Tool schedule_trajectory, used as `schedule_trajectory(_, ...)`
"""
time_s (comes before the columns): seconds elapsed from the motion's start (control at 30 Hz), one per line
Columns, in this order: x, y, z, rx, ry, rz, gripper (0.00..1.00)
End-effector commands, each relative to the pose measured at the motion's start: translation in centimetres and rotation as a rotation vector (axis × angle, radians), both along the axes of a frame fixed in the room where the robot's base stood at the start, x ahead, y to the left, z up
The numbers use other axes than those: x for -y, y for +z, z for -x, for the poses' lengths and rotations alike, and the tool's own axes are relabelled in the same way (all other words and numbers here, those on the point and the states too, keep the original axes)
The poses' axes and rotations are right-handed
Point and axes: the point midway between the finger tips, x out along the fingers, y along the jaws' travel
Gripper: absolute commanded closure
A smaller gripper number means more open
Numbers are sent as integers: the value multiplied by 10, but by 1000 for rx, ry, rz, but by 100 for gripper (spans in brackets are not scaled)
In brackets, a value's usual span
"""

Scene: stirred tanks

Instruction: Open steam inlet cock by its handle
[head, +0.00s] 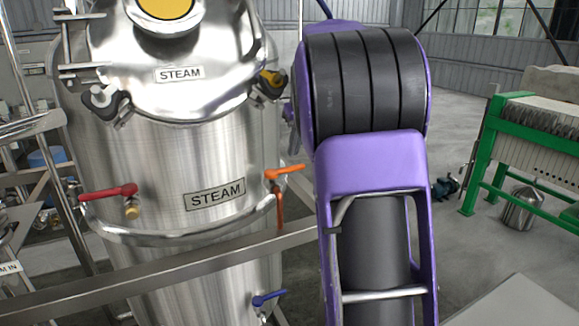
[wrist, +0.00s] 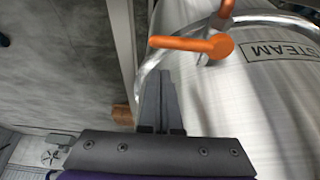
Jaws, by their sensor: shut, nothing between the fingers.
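A cock with an orange lever handle (head: 285,173) sits on the right side of the steel tank (head: 175,165), beside a STEAM label (head: 215,194). The lever lies roughly level, and an orange spout (head: 279,208) hangs below it. In the wrist view the orange lever (wrist: 185,44) points left from its round hub. My gripper (wrist: 157,74) is shut and empty, with its fingertips just below the lever in that picture; I cannot tell whether they touch. My gripper does not show in the head view, where my purple arm fills the middle right.
A red-handled cock (head: 108,193) is on the tank's left and a blue handle (head: 268,298) lower down. A metal rail (head: 170,274) crosses in front. A partly cut-off sign ending "M IN" (head: 9,267) is at far left.

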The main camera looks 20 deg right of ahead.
Motion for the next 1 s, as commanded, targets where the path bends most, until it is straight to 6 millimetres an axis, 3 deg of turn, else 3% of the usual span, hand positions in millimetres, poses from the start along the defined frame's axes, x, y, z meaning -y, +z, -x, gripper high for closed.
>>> schedule_trajectory(0.47,0,-1,0,0,0,0,100)
schedule_trajectory(1.0,0,-16,0,0,0,0,100)
